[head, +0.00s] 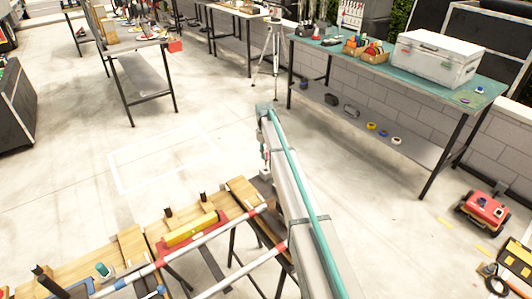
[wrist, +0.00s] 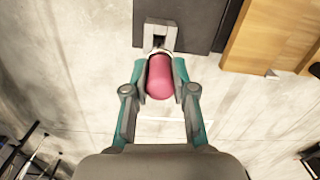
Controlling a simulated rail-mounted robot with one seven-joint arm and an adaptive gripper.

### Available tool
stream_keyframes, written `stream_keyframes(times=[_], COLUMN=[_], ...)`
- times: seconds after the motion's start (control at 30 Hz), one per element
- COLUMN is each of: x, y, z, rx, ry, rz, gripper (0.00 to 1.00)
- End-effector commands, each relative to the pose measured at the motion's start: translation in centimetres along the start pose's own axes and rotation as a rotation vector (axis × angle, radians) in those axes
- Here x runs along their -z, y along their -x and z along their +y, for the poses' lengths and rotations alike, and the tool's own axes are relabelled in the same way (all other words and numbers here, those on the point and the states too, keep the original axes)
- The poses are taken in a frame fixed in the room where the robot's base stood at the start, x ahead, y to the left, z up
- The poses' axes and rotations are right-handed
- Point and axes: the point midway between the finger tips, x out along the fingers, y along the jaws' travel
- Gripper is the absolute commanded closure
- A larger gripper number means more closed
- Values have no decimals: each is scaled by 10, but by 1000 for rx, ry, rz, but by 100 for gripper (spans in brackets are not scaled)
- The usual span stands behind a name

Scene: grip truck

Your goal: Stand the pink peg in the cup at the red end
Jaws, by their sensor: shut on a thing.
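My gripper (wrist: 160,88) is shut on the pink peg (wrist: 160,78), with one teal-and-grey finger on each side of it. The peg's rounded end faces the wrist camera. Its far end meets a pale ring and a grey block-like fitting (wrist: 160,34) over a dark plate; I cannot tell whether the peg touches it or is in it. In the head view my gripper (head: 265,172) is small and partly hidden by my arm, near the right end of the wooden workbench. I cannot clearly make out the cup at the red end.
The workbench (head: 128,247) carries a yellow level (head: 191,229), dark upright posts and a red-and-white pole (head: 220,227). Wood (wrist: 270,37) lies right of the peg. A teal-topped table (head: 325,47) with a white case (head: 435,57) stands behind. Open floor (head: 165,155) lies left of my arm.

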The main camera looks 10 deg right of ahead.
Motion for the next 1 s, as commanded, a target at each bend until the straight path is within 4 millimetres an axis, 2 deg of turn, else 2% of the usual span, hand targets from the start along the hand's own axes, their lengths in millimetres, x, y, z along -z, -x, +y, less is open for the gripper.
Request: stream_keyframes(times=[1.0], x=[3], y=[-47], z=[1], rx=[0], ry=[0], rz=[0], gripper=[100])
